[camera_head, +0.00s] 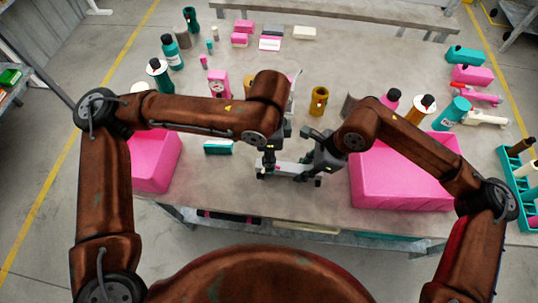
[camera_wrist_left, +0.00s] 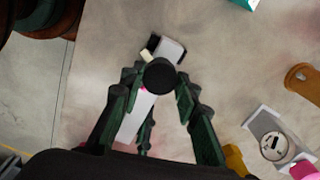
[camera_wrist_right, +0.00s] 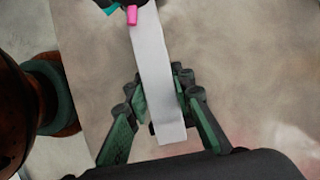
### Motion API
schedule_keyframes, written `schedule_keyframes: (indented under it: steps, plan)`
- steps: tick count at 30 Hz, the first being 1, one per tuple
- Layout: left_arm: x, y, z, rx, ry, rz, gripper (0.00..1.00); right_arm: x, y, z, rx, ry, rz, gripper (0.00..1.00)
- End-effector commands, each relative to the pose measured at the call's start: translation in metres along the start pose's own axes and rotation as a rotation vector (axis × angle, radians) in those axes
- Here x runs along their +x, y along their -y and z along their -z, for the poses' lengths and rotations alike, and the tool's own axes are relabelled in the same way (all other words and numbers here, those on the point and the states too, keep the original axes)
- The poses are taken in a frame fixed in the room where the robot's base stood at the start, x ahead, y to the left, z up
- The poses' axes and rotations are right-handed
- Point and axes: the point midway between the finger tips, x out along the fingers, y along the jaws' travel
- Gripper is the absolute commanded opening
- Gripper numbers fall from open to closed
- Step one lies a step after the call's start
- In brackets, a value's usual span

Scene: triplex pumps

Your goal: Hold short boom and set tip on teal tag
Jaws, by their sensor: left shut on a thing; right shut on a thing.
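A pale grey bar, which looks like the short boom (camera_head: 287,168), lies level near the front middle of the table. My right gripper (camera_head: 312,170) is shut on its right part; in the right wrist view the bar (camera_wrist_right: 155,65) runs between the fingers (camera_wrist_right: 160,98). My left gripper (camera_head: 268,164) is shut on its left part; in the left wrist view a round black part (camera_wrist_left: 159,75) covers some of the bar. A pink peg (camera_wrist_right: 132,15) and a teal bit (camera_wrist_right: 111,9) show at the bar's far end. I cannot tell whether that bit is the tag.
A teal block (camera_head: 218,148) lies left of the bar. Pink bins (camera_head: 400,190) (camera_head: 153,172) stand at right and left. A brass cylinder (camera_head: 318,101) stands behind the grippers. Bottles and pink blocks line the back and sides. Bare table lies around the bar.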

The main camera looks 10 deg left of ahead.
Motion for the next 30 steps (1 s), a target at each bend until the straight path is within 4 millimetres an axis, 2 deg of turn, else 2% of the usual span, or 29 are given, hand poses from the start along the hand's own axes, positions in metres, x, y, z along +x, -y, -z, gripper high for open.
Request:
schedule_keyframes:
  steps: [6, 15, 30]
  plan:
    - [-0.0006, 0.0005, 0.0008, -0.186, -0.003, 0.001, 0.05, -0.0001, -0.001, -0.0013, -0.003, 0.003, -0.002, 0.0]
    - [-0.001, 0.0007, 0.001, -0.367, -0.004, 0.001, 0.05, -0.0002, -0.0011, -0.0014, -0.003, 0.003, -0.002, 0.0]
    - [-0.0011, 0.0008, 0.0012, -0.45, -0.005, 0.001, 0.05, -0.0001, -0.0013, -0.0015, -0.003, 0.003, -0.003, 0.0]
